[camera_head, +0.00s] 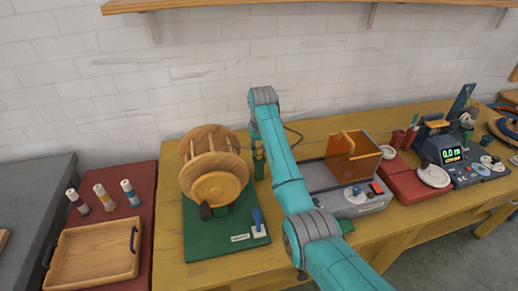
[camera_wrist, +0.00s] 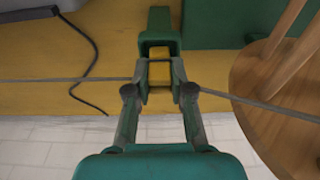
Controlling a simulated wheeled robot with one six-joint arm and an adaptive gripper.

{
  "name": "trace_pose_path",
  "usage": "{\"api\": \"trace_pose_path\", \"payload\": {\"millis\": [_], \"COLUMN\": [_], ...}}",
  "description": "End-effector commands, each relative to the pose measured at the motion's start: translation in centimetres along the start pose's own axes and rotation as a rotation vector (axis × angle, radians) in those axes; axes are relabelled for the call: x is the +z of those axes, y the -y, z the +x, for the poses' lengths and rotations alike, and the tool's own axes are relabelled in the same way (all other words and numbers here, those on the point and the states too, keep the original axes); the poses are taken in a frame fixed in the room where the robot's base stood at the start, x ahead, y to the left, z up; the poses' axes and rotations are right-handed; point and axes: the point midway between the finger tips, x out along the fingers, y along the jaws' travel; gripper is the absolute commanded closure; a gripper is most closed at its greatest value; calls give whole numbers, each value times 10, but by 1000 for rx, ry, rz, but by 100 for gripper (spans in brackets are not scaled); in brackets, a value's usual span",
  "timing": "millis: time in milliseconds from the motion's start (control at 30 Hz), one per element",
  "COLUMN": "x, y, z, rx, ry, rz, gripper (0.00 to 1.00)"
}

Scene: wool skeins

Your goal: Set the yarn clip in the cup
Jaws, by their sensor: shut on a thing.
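My gripper (camera_wrist: 160,76) is shut on a small yellow piece (camera_wrist: 160,70) between its fingertips. It seems to be the yarn clip, but little of it shows. A grey strand of yarn (camera_wrist: 245,99) runs past the fingers on both sides, toward the wooden winder (camera_wrist: 285,95) at right. A green upright post (camera_wrist: 159,28) stands just beyond the fingertips; I cannot tell whether they touch it. In the head view my gripper is mostly hidden near the winder (camera_head: 213,165).
A grey box with an orange see-through cover (camera_head: 353,160) stands right of my arm. A wooden tray (camera_head: 92,252) and several bobbins (camera_head: 104,197) are at left. A meter with a display (camera_head: 452,156) is at right. A dark cable (camera_wrist: 84,70) lies on the bench.

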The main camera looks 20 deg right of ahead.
Motion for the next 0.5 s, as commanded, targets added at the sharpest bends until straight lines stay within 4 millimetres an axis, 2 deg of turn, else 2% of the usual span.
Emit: {"api": "trace_pose_path", "payload": {"millis": [67, 100, 200, 500], "x": [0, 0, 0, 0], "y": [0, 0, 0, 0], "z": [0, 0, 0, -1], "rx": [0, 0, 0, 0], "ry": [0, 0, 0, 0], "rz": [0, 0, 0, 0], "gripper": [97, 76, 51, 49]}}
